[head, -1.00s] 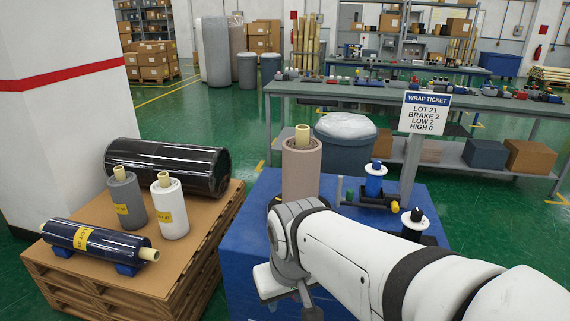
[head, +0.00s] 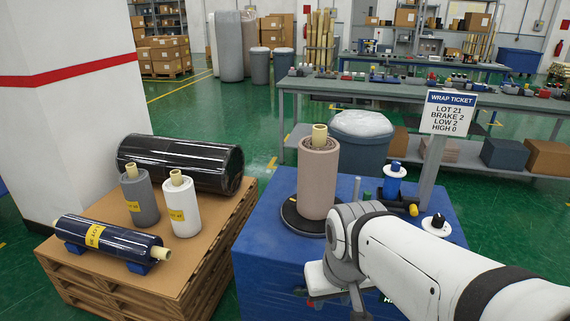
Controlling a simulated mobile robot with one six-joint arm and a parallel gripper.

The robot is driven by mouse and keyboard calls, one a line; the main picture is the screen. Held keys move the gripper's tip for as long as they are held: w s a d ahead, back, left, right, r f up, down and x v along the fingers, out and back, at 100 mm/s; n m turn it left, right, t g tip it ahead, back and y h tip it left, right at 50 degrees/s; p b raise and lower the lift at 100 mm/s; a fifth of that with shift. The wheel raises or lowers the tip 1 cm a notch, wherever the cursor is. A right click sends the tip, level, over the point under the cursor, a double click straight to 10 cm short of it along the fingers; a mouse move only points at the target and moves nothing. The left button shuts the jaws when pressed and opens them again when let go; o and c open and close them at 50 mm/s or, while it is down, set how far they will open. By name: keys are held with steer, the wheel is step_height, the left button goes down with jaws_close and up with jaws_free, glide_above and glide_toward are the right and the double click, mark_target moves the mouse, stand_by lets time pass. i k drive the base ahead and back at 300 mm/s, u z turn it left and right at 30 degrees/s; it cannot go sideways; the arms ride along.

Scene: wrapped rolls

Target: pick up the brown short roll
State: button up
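A brownish-pink roll (head: 318,180) with a pale yellow core sticking out of its top stands upright on a round black disc (head: 298,222) on the blue bench. My arm comes in from the lower right, and its wrist is just right of and in front of the roll, hiding part of the disc. My gripper (head: 335,300) is low at the bottom of the picture, in front of the blue bench's near side. Its fingers are mostly hidden, so its opening does not show. The roll stands free of it.
A grey roll (head: 140,200) and a white roll (head: 178,208) stand on the pallet (head: 205,265) at left. A large black roll (head: 180,163) and a dark blue roll (head: 108,240) lie there. A sign (head: 448,112) and a blue spool (head: 394,182) are right of the brown roll.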

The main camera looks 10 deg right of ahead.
mark_target(318, 152)
steer(key=u, duration=0.05)
steer(key=i, duration=0.95)
steer(key=z, duration=0.05)
